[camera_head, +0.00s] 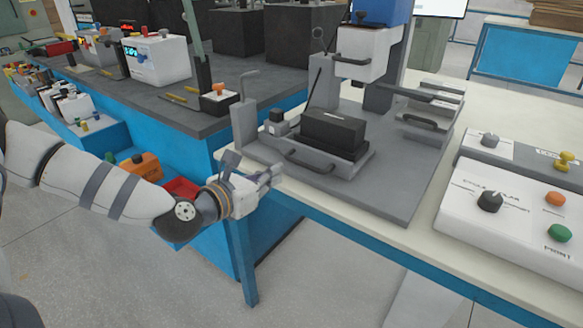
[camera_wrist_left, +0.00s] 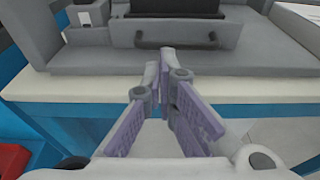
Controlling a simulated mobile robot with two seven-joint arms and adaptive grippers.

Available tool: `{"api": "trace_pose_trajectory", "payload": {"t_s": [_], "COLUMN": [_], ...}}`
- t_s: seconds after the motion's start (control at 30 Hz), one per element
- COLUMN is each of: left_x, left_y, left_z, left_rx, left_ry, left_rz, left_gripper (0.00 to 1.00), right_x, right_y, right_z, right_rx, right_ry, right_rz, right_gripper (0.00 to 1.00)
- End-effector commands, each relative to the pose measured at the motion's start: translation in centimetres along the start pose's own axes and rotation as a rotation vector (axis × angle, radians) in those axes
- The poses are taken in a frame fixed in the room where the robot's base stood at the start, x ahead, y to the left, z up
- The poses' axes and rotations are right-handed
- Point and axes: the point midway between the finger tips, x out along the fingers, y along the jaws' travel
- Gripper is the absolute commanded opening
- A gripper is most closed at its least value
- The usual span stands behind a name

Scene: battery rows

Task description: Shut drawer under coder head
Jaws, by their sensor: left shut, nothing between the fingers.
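The grey drawer (camera_head: 353,162) sits on the machine's base plate below and in front of the white coder head (camera_head: 366,55). Its dark front handle (camera_head: 308,163) faces me, and a black block (camera_head: 333,130) rests on it. In the left wrist view the handle (camera_wrist_left: 175,42) lies just beyond the fingertips, with part of the black block (camera_wrist_left: 180,8) behind it. My left gripper (camera_head: 276,176) is shut and empty, in front of the drawer near the table's front edge, apart from the handle. My right gripper is not in view.
A control box (camera_head: 520,215) with a knob and coloured buttons stands at the right. Another handle (camera_head: 425,122) shows right of the drawer. A grey upright post (camera_head: 244,122) stands left of it. A blue workbench (camera_head: 180,128) is at the left.

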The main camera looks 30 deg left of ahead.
Motion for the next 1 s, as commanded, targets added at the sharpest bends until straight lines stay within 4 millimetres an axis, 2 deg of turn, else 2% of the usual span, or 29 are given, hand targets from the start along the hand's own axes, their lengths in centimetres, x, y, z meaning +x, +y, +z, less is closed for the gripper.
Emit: {"api": "trace_pose_trajectory", "payload": {"t_s": [0.03, 0.1, 0.3, 0.77, 0.87, 1.0], "left_x": [1.2, 2.4, 4.8, 5.5, 7.2, 11.4], "left_y": [-0.1, -0.1, 0.0, 0.0, 0.0, 0.0], "left_z": [-0.6, -0.3, 0.2, 0.2, -0.2, 0.0], "left_rx": [0.005, 0.004, 0.003, 0.001, 0.004, 0.004], "left_ry": [0.007, 0.004, -0.003, -0.004, 0.004, 0.009], "left_rz": [-0.003, -0.002, -0.001, 0.0, 0.001, 0.002], "left_gripper": [0.0, 0.0, 0.0, 0.0, 0.0, 0.0], "right_x": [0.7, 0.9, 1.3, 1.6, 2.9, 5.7], "right_y": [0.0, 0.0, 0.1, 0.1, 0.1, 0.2], "right_z": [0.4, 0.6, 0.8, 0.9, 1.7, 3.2], "right_rx": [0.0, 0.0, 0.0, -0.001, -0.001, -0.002], "right_ry": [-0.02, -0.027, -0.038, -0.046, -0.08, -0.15], "right_rz": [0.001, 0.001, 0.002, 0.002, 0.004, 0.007], "right_gripper": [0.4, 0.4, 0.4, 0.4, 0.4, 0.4]}}
